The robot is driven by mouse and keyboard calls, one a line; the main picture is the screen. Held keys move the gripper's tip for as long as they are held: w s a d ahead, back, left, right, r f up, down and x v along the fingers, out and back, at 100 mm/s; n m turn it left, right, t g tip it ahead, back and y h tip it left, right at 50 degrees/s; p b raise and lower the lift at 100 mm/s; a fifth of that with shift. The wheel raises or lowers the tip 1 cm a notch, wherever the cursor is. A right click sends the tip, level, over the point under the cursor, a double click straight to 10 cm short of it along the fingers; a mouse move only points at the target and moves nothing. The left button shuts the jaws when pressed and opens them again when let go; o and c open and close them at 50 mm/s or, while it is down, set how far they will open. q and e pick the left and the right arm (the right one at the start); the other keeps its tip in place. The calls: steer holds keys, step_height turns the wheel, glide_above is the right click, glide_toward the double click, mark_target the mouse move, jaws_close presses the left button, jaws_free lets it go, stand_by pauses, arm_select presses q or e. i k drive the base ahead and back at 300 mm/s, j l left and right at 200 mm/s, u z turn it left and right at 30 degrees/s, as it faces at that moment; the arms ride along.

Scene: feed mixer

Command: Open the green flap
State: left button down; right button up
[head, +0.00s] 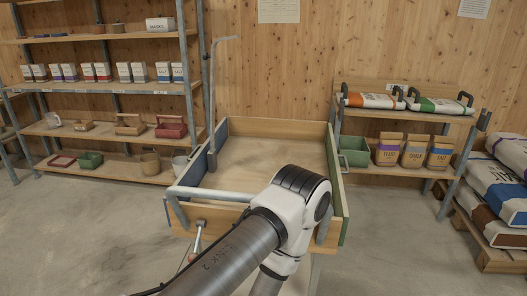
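The green flap (346,222) is the narrow green panel along the right side of the wooden mixer box (278,127). It stands upright and is seen nearly edge-on, so its outer face is mostly hidden. Neither of my grippers shows in the head view.
A grey bar (215,194) runs along the box's front left. A tall grey rod (212,100) rises at its left, near a blue panel (222,136). A shelf with bags (387,150) stands close at the right, and stacked sacks (500,190) lie farther right. Floor is open front right.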

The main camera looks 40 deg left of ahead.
mark_target(340, 209)
steer(key=i+l+u, duration=0.4)
steer(key=u, duration=0.15)
steer(key=i+l+u, duration=0.25)
steer(key=l, duration=0.15)
steer(key=l+u, duration=0.25)
steer(key=i+l+u, duration=0.1)
steer(key=l+u, duration=0.2)
steer(key=l, duration=0.2)
steer(key=l+u, duration=0.25)
steer(key=i+l, duration=0.15)
steer(key=l, duration=0.2)
steer(key=i+l, duration=0.1)
steer(key=l, duration=0.3)
steer(key=i+l+u, duration=0.1)
steer(key=l, duration=0.25)
steer(key=i+l, duration=0.15)
steer(key=l, duration=0.25)
steer(key=i+l, duration=0.1)
steer(key=l, duration=0.3)
steer(key=u, duration=0.05)
